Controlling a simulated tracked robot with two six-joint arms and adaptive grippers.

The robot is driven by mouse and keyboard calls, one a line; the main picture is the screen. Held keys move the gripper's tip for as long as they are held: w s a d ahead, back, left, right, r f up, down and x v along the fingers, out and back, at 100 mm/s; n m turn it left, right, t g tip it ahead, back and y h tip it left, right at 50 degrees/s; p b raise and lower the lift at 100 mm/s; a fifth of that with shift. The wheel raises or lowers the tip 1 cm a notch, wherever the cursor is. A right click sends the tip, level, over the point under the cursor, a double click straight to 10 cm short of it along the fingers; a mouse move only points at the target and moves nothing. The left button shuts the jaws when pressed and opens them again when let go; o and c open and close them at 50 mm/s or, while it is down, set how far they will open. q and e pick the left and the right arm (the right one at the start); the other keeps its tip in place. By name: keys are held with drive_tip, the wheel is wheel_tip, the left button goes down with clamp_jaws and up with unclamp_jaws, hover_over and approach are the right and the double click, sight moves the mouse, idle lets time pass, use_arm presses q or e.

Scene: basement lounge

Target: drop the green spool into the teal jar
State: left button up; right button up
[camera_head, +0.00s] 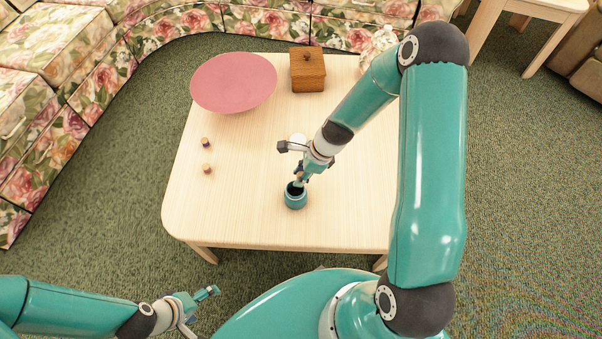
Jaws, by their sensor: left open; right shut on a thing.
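The teal jar (295,201) stands upright on the light wooden table, with its dark round mouth facing up. My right gripper (299,181) points down at the jar's mouth, over its back part. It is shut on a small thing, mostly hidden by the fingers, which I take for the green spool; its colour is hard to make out. I cannot tell whether the thing is above the rim or partly inside it. My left gripper (205,312) is open and empty, low at the front left, off the table.
Two small spools, one with dark purple thread (206,142) and one pale orange (207,169), stand at the table's left. A pink bowl (234,82), a lidded wooden box (308,70) and a patterned pot (378,44) stand at the back. The table's front left (225,215) is clear.

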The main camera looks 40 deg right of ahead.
drive_tip(key=o, duration=0.8)
drive_tip(key=shift+o, duration=0.2)
drive_tip(key=shift+r, duration=0.1)
drive_tip(key=v, duration=1.1)
drive_tip(key=shift+d+r, duration=0.2)
drive_tip(key=shift+r, duration=0.1)
drive_tip(key=shift+s, duration=0.1)
